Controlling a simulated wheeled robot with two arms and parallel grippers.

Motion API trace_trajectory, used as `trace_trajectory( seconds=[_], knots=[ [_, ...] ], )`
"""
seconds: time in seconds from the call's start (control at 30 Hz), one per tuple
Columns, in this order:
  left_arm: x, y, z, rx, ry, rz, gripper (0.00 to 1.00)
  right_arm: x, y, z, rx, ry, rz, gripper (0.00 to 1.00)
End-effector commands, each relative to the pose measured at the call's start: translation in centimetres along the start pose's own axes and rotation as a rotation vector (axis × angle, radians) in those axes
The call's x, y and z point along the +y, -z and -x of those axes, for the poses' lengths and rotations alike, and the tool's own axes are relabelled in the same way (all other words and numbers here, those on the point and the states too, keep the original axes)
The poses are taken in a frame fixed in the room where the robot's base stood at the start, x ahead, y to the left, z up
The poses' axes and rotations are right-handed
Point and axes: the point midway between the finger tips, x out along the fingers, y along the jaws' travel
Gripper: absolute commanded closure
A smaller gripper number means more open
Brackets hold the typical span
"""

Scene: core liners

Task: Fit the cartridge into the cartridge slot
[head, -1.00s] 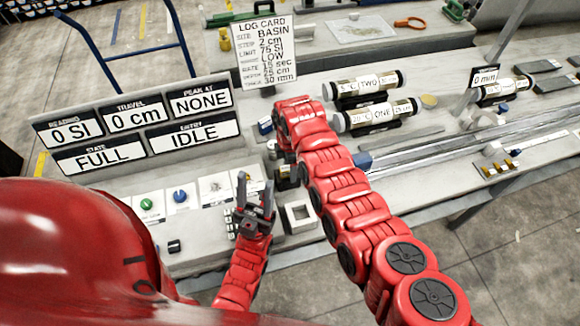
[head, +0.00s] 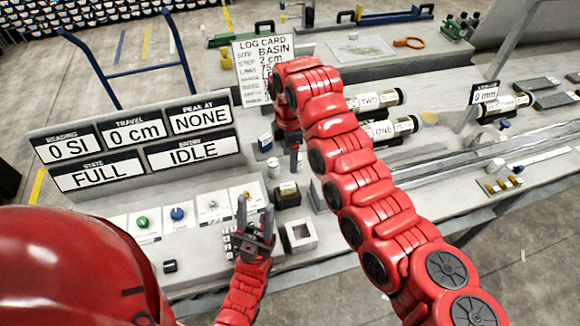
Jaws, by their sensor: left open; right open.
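I cannot tell for sure which thing is the cartridge or which opening is its slot. A small blue and white block (head: 265,142) and a short white cylinder (head: 273,168) are on the bench near my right gripper. A black block with a yellowish top (head: 288,195) stands just below them. A pale square frame with a dark opening (head: 300,235) is nearer the front edge. My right gripper (head: 296,158) points down above the black block, partly hidden by its own arm. My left gripper (head: 256,213) is open and empty, fingers up, left of the frame.
Display panels (head: 140,150) read FULL and IDLE at the left. Below them is a control panel with green and blue knobs (head: 177,214). Labelled core tubes (head: 392,130) and long rails (head: 450,150) fill the right. A log card (head: 252,75) is partly covered by my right arm.

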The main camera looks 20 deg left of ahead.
Motion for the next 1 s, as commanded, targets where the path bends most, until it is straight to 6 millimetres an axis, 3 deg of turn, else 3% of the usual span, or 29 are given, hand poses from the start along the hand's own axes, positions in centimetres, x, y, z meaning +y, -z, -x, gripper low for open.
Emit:
trace_trajectory(
  seconds=[0.13,0.3,1.0],
  knots=[
    [0.0,-0.1,0.5,0.0,0.0,0.0,0.5,0.1,-0.1,2.0,-0.005,-0.003,0.0,0.36],
    [0.0,-0.1,0.7,0.0,0.0,0.0,0.5,0.0,0.0,3.2,-0.002,0.0,0.001,0.36],
    [0.0,-0.1,0.7,0.0,0.0,0.0,0.5,0.0,0.0,3.5,-0.002,0.001,0.0,0.36]
  ],
)
